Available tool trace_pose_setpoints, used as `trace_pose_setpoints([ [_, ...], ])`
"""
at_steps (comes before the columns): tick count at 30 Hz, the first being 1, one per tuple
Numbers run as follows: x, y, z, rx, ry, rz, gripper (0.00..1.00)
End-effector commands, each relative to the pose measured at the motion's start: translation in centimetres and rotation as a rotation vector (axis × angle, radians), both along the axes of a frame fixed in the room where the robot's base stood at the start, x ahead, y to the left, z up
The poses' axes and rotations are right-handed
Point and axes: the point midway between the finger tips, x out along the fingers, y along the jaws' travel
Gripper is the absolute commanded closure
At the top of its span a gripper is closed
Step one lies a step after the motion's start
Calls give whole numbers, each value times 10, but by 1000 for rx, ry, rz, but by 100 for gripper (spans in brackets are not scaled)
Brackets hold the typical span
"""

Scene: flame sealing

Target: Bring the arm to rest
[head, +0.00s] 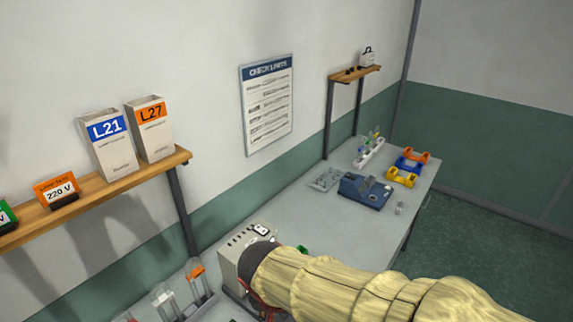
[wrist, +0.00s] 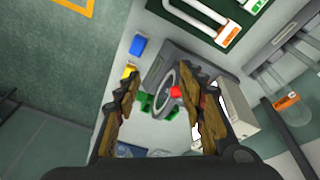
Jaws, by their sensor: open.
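My arm, in a pale yellow sleeve (head: 340,288), reaches in from the lower right of the head view over the bench. Its dark end is beside a beige box (head: 235,258), and the fingers are mostly hidden there. In the wrist view my gripper (wrist: 165,95) is open, with a brown finger on each side and nothing held between them. Beyond the fingers is a grey device with a ring (wrist: 163,90).
The bench (head: 315,222) carries a blue block (head: 364,190), a blue and orange stand (head: 408,165) and a white rack (head: 369,152). Racked tubes (head: 195,275) stand at lower left. A wooden shelf (head: 80,205) with boxes runs along the wall. Open floor lies right of the bench.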

Motion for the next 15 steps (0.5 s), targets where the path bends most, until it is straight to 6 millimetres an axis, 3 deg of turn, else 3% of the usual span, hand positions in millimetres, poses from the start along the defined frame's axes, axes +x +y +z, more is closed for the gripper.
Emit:
trace_pose_setpoints([
  [9,-44,-75,12,21,17,408,60],
  [15,-71,-126,16,55,-81,433,60],
])
